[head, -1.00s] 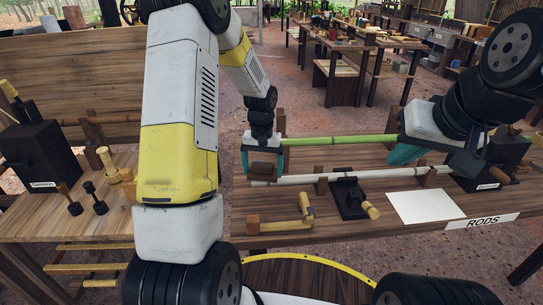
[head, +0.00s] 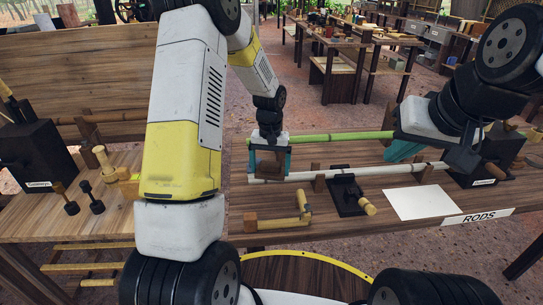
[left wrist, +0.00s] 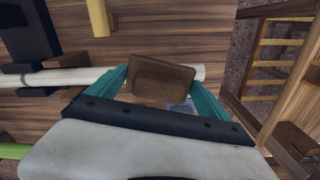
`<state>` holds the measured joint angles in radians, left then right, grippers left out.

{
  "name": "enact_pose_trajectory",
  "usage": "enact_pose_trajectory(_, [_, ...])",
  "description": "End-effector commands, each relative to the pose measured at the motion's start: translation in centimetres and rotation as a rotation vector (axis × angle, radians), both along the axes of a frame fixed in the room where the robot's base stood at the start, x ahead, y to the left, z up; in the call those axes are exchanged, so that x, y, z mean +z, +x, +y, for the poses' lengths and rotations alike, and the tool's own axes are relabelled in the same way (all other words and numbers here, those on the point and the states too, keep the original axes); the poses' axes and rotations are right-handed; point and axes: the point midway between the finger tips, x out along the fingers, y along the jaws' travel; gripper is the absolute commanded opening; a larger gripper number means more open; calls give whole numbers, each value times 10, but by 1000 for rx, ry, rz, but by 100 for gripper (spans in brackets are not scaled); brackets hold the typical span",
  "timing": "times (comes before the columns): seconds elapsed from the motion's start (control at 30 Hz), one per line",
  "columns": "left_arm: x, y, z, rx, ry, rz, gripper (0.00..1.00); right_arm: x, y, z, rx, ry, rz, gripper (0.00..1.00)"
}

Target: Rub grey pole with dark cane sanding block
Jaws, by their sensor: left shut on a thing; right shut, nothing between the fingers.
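The grey pole (head: 348,173) lies level across wooden supports near the front of the right-hand workbench. My left gripper (head: 269,164) is shut on a dark brown sanding block (head: 267,173) over the pole's left end. In the left wrist view the block (left wrist: 161,80) sits between the teal fingers and overlaps the pole (left wrist: 58,78), whose end shows just beyond it. I cannot tell whether the block presses on the pole. My right gripper (head: 404,150) is shut and empty, above the bench near the right part of the poles.
A green pole (head: 335,136) lies behind the grey one. A dark vise block (head: 478,170) stands at right. Another bench (head: 60,222) with tools is at left.

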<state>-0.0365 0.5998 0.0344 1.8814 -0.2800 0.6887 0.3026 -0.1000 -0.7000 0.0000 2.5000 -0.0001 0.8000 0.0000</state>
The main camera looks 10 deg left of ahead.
Motion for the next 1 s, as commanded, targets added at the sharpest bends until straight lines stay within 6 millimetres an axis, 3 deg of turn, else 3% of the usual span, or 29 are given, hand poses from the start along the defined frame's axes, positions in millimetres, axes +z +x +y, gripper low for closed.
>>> enact_pose_trajectory(0.33, [-3,1,-3,2,0,1,58,0,0,0,0,0,0,0])
enact_pose_trajectory(0.67, [-6,-8,24,6,2,4,58,0,0,0,0,0,0,0])
enact_pose_trajectory(0.7, [-6,-9,27,5,2,5,52,0,0,0,0,0,0,0])
enact_pose_trajectory(0.8, [-7,-11,33,5,2,6,52,0,0,0,0,0,0,0])
enact_pose_trajectory(1.0, [-8,-12,35,4,3,9,52,0,0,0,0,0,0,0])
